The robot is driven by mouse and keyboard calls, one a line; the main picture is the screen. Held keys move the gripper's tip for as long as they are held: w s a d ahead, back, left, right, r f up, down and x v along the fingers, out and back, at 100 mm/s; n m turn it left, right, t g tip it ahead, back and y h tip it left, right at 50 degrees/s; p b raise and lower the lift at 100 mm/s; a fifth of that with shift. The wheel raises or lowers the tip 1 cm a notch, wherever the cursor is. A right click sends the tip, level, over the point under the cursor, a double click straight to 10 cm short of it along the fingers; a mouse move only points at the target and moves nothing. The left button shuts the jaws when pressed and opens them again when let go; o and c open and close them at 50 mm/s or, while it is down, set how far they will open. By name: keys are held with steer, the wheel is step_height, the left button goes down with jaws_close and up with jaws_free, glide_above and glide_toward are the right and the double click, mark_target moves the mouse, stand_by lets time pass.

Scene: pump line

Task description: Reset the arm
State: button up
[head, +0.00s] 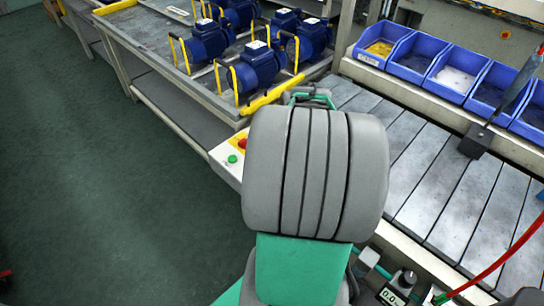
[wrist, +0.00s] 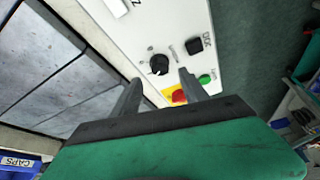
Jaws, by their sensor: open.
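My gripper (wrist: 159,80) shows in the wrist view with its two dark fingers apart and nothing between them. The fingers point at a white control panel (wrist: 120,45). In that view the panel has a black knob (wrist: 160,64), a black button (wrist: 193,46), a green button (wrist: 205,79) and a red button on yellow (wrist: 179,96). I cannot tell if the fingers touch the panel. In the head view my grey and green arm fills the middle and hides most of the gripper. The panel's edge (head: 222,160) shows left of my arm.
A bench (head: 135,58) with several blue pumps (head: 257,68) stands at the upper left. A grey slatted conveyor (head: 425,175) runs on the right, with blue bins (head: 415,62) behind it. A red cable (head: 505,255) hangs at the right.

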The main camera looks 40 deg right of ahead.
steer(key=shift+v, duration=1.25)
